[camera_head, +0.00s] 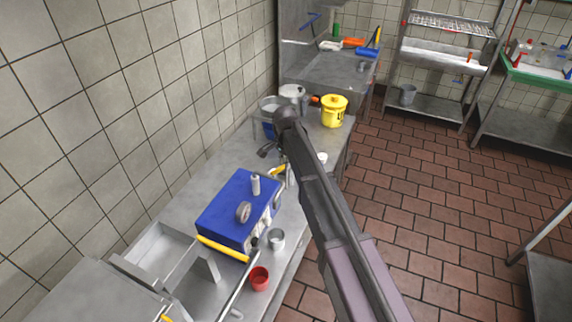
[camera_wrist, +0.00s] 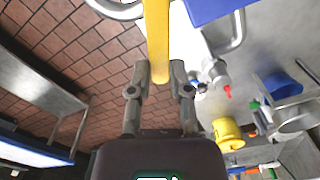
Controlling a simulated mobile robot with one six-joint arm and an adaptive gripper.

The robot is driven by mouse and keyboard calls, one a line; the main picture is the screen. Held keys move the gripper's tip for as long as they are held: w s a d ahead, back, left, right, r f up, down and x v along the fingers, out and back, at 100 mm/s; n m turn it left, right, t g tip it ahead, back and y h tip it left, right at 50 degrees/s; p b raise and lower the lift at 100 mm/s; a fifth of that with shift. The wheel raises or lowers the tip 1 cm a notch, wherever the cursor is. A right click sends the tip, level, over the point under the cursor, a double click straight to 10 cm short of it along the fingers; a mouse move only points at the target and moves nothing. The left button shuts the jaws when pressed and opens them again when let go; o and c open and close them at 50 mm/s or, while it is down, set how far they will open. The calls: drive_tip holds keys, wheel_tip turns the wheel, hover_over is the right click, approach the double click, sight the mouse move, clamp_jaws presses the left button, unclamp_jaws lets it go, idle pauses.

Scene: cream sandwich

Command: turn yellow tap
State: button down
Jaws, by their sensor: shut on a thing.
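The yellow tap (camera_wrist: 157,35) shows as a long yellow handle running down from the top of the wrist view. Its lower end sits between the two fingertips of my gripper (camera_wrist: 160,84), which is shut on it. In the head view a short yellow piece (camera_head: 278,170) shows beside the far right end of the blue box (camera_head: 232,210), partly hidden by my arm. My fingers are mostly hidden there. A second yellow bar (camera_head: 222,248) runs along the near side of the blue box.
A grey metal cup (camera_head: 276,238) and a red cup (camera_head: 260,278) stand on the counter near the blue box. A yellow bucket (camera_head: 334,110) and metal pots stand farther back.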

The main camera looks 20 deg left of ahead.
drive_tip(key=shift+w+a+n, duration=0.15)
drive_tip(key=shift+a+n, duration=0.4)
drive_tip(key=shift+n, duration=0.7)
drive_tip(key=shift+w+a+n, duration=0.15)
drive_tip(key=shift+a+n, duration=0.35)
drive_tip(key=shift+n, duration=0.75)
drive_tip(key=c, duration=0.6)
unclamp_jaws()
drive_tip(key=shift+o, duration=0.2)
drive_tip(key=shift+d, duration=0.1)
